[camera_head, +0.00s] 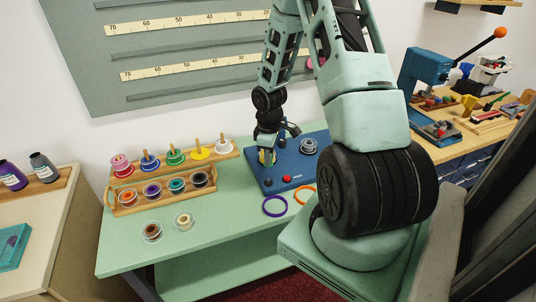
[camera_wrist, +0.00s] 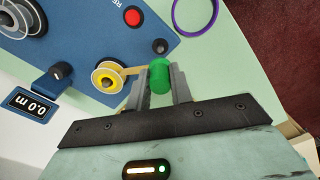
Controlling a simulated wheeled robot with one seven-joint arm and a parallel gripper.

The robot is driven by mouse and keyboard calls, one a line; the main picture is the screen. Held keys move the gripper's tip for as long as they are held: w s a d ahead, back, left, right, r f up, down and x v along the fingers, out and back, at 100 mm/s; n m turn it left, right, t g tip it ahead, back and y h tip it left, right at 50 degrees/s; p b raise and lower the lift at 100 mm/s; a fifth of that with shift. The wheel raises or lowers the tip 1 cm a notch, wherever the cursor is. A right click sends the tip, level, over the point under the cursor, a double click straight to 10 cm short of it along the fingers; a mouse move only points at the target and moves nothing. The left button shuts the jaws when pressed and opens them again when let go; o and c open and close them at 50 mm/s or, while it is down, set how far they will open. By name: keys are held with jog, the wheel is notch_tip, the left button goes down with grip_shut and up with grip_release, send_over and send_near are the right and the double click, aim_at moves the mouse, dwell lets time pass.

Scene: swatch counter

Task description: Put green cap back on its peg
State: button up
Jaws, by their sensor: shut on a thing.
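The green cap (camera_wrist: 160,78) is between the two fingers of my gripper (camera_wrist: 159,74) in the wrist view, and the fingers are shut on it. A darker green round piece shows just past it; I cannot tell whether it is part of the cap. A yellow spool (camera_wrist: 108,78) is close beside the fingers on the blue machine (camera_wrist: 90,40). I cannot make out which peg is the cap's own.
A wooden rack (camera_head: 127,207) at the left holds several coloured spools, with pegs along its back row. Two loose spools lie in front of it. A purple ring (camera_head: 275,214) and an orange ring lie by the machine. A red button (camera_wrist: 132,17) is close by.

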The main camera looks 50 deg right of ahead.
jog(key=shift+f+b, duration=2.55)
jog(key=shift+f, duration=0.3)
jog(key=shift+f, duration=0.35)
jog(key=shift+f+b, duration=0.7)
jog(key=shift+f, duration=0.15)
jog(key=o, duration=1)
